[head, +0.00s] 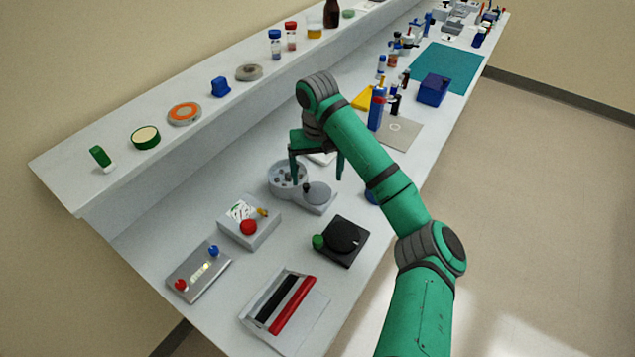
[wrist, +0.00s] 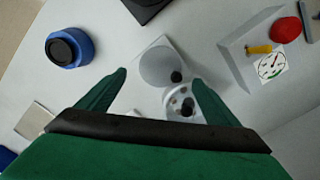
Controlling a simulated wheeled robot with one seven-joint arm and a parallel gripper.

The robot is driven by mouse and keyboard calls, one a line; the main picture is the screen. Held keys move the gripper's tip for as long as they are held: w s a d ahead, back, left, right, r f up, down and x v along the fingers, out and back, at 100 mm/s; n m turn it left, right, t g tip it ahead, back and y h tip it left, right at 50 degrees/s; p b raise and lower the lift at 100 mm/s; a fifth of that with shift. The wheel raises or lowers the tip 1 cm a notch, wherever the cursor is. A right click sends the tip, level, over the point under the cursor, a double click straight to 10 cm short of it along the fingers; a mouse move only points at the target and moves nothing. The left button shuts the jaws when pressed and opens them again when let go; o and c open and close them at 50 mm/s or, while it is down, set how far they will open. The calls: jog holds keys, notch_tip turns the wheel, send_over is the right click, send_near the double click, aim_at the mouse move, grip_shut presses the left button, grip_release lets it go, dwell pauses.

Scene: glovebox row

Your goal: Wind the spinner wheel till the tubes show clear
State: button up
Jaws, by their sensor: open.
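The spinner is a light grey unit on the bench, with a round tube bowl (head: 287,176) at its left. Its grey wheel (head: 319,193) with a small dark crank knob (head: 307,188) is at its right. My gripper (head: 317,180) is open and empty above the spinner, fingers pointing down. In the wrist view the wheel (wrist: 160,66) and its knob (wrist: 176,76) show between my open fingers (wrist: 159,77). The bowl (wrist: 182,104) is nearer the right finger and partly hidden by my gripper. Several small tubes sit in the bowl; their contents are too small to tell.
A black dial box (head: 343,241) and a gauge box (head: 248,222) with a red button stand in front of the spinner. A blue jar (wrist: 70,48) is to one side. A metal panel (head: 199,271) and a tray (head: 256,322) are nearer. A raised shelf (head: 105,187) runs behind.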

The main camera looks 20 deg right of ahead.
aim_at(318, 191)
notch_tip(318, 191, up, 6)
jog(key=shift+s+f, duration=0.1)
jog(key=shift+f, duration=0.05)
dwell(0.4)
